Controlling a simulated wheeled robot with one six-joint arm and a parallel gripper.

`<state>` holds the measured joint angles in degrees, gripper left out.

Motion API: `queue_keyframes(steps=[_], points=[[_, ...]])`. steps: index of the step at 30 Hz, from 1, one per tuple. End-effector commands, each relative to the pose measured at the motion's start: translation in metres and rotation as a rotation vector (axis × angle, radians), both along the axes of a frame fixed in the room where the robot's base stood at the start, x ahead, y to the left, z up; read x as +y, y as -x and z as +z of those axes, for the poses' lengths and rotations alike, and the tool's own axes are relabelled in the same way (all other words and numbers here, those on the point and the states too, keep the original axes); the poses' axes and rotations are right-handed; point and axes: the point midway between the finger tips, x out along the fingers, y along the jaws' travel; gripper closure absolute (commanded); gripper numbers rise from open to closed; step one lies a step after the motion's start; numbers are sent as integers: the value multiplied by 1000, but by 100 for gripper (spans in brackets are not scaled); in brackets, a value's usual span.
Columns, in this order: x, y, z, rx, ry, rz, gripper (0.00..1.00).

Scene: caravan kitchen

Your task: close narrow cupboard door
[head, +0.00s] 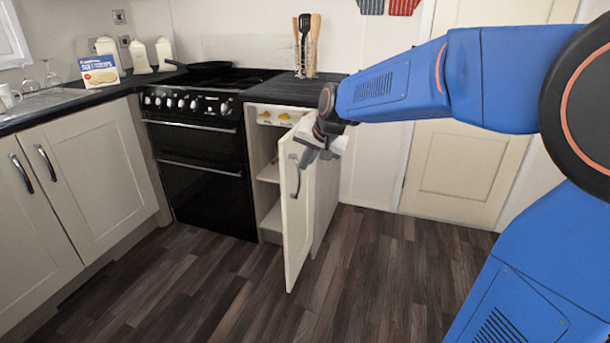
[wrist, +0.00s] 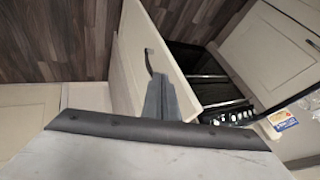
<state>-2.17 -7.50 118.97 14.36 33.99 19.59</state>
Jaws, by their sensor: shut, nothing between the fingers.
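The narrow cupboard door (head: 298,215) stands open in the head view, swung out from the cupboard right of the oven. Its dark curved handle (head: 294,176) is on its left part. Shelves (head: 270,172) show inside the cupboard. My gripper (head: 307,158) is shut and empty, at the upper part of the door close to the handle. In the wrist view the fingers (wrist: 160,97) overlap the door (wrist: 160,45) just below the handle (wrist: 149,62). I cannot tell whether they touch the door.
A black oven (head: 205,150) stands left of the cupboard. A dark worktop (head: 300,92) with a utensil holder (head: 306,60) lies above it. A double cupboard (head: 75,195) is at the left. The wooden floor (head: 370,270) in front is clear.

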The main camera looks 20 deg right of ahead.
Motion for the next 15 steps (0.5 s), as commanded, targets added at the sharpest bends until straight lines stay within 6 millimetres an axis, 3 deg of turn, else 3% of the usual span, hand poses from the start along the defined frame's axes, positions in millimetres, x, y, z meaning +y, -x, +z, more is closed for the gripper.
queue_keyframes(steps=[3, 8, 15], points=[[3, -19, -3, -4, -20, -21, 100], [4, -29, -6, -8, -29, -29, 100], [9, -45, -31, -4, -27, -29, 100]])
